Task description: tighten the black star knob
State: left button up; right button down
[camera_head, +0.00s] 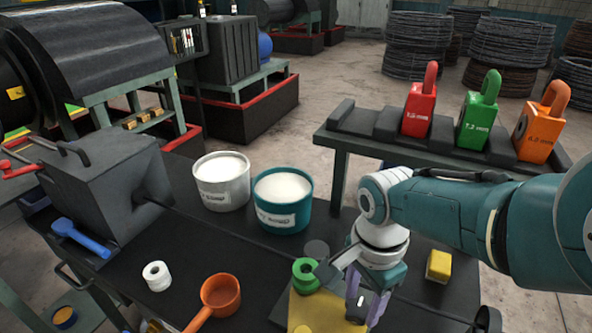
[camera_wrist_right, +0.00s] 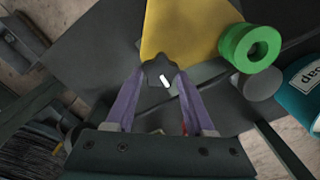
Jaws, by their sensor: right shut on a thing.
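The black star knob (camera_wrist_right: 155,69) sits between the two purple fingertips of my right gripper (camera_wrist_right: 161,78) in the right wrist view. It has a small white mark on its face. The gripper is shut on it, one finger on each side. In the head view my right gripper (camera_head: 365,297) points down at the knob (camera_head: 358,308), which is partly hidden by the fingers. The knob is at the edge of a yellow plate (camera_head: 312,312), also seen in the wrist view (camera_wrist_right: 190,28). My left gripper is not in view.
A green spool (camera_head: 306,276) stands beside the yellow plate. An orange ladle (camera_head: 220,294), a white roll (camera_head: 157,275), a white tub (camera_head: 221,181) and a teal tub (camera_head: 283,201) stand to the left. A yellow block (camera_head: 438,266) lies to the right. Padlock-shaped weights (camera_head: 478,118) sit on a rack behind.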

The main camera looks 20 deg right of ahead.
aim_at(361, 306)
jog(key=shift+c, duration=1.3)
grip_release()
notch_tip(361, 306, up, 8)
jog(key=p, duration=0.6)
jog(key=shift+r+p, duration=0.1)
jog(key=shift+p, duration=0.2)
jog(key=shift+r, duration=0.85)
